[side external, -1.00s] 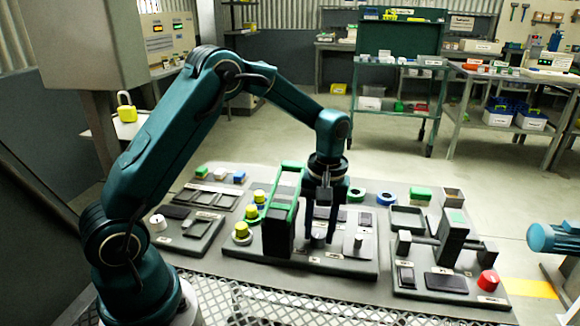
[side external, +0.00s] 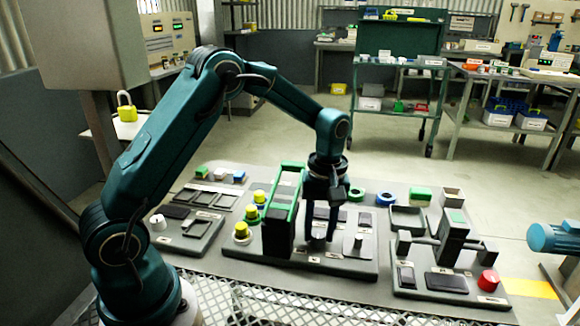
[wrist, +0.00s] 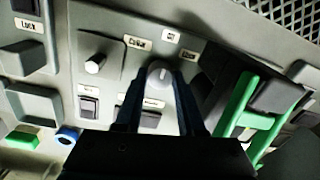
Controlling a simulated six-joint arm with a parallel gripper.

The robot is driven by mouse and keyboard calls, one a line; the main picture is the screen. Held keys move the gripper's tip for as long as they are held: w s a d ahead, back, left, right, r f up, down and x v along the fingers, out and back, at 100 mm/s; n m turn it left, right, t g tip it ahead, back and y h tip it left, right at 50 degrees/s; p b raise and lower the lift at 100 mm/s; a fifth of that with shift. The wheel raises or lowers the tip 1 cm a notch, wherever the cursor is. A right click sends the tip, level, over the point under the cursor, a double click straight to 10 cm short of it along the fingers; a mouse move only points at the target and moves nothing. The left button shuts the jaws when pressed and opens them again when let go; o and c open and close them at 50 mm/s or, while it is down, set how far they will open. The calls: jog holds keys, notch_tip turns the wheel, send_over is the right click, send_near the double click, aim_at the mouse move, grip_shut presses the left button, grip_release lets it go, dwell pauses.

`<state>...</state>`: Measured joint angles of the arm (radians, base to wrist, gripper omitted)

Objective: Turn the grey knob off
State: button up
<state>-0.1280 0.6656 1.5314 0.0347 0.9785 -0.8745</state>
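The grey knob (wrist: 160,72) is a round knob with a white pointer line, on the dark middle panel. In the wrist view it sits between the two fingertips of my gripper (wrist: 160,82), and small labels stand around it, too blurred to read surely. In the side view my gripper (side external: 321,232) points down at the panel, its fingers apart and straddling the knob (side external: 318,241), which is partly hidden. The gripper looks open; I see no clear contact with the knob.
A tall green-framed block (side external: 280,210) stands close left of my gripper. A second knob (side external: 358,242) is at right on the same panel. A panel with a red knob (side external: 488,280) lies further right. Yellow buttons (side external: 242,230) stand at left.

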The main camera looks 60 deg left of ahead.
aim_at(320, 234)
jog(key=o, duration=0.4)
jog(key=shift+r, duration=0.1)
jog(key=shift+r, duration=2.5)
jog(key=shift+d, duration=0.1)
